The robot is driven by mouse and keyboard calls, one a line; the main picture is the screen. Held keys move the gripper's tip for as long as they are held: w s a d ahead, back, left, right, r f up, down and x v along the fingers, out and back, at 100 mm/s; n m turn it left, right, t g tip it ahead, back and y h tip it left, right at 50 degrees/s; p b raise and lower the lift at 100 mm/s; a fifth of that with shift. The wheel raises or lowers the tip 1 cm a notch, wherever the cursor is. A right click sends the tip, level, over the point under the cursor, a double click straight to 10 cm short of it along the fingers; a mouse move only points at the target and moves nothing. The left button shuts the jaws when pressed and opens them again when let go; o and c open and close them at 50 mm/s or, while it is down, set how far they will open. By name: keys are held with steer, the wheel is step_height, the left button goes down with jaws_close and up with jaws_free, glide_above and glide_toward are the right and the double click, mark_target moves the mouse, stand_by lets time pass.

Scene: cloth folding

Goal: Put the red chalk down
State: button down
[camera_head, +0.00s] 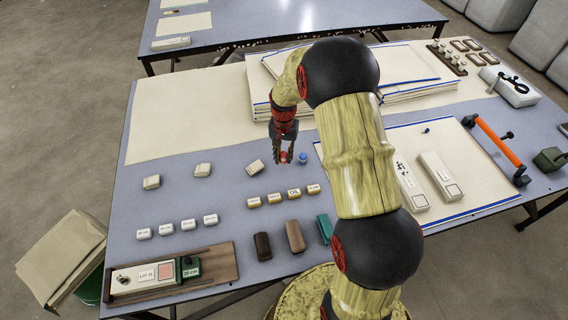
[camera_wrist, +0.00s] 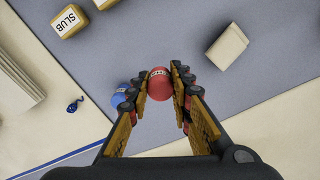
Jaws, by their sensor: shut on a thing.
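The red chalk (camera_wrist: 159,84) is a small rounded red piece between the two fingers of my gripper (camera_wrist: 160,90) in the wrist view. My gripper is shut on it. In the head view my gripper (camera_head: 284,157) points down over the blue-grey table, and the red chalk (camera_head: 284,157) shows at its fingertips. I cannot tell whether the chalk touches the table. A blue chalk (camera_head: 303,158) stands just to the right of it. In the wrist view the blue chalk (camera_wrist: 120,97) is close beside the left finger.
A cream block (camera_head: 255,167) lies left of my gripper. A row of labelled yellow blocks (camera_head: 293,194) is nearer the front. Stacked cloth sheets (camera_head: 420,68) lie behind, and a blue-edged sheet (camera_head: 455,160) lies to the right. Bare table shows left of the gripper.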

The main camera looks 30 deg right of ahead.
mark_target(284, 166)
steer(key=shift+w+d+f, duration=0.2)
steer(key=shift+w+f, duration=0.05)
steer(key=shift+f, duration=0.15)
steer(key=shift+w+d+f+b, duration=0.15)
steer(key=shift+f+b, duration=0.6)
steer(key=shift+f, duration=0.95)
steer(key=c, duration=1.6)
jaws_free()
steer(key=shift+f, duration=0.15)
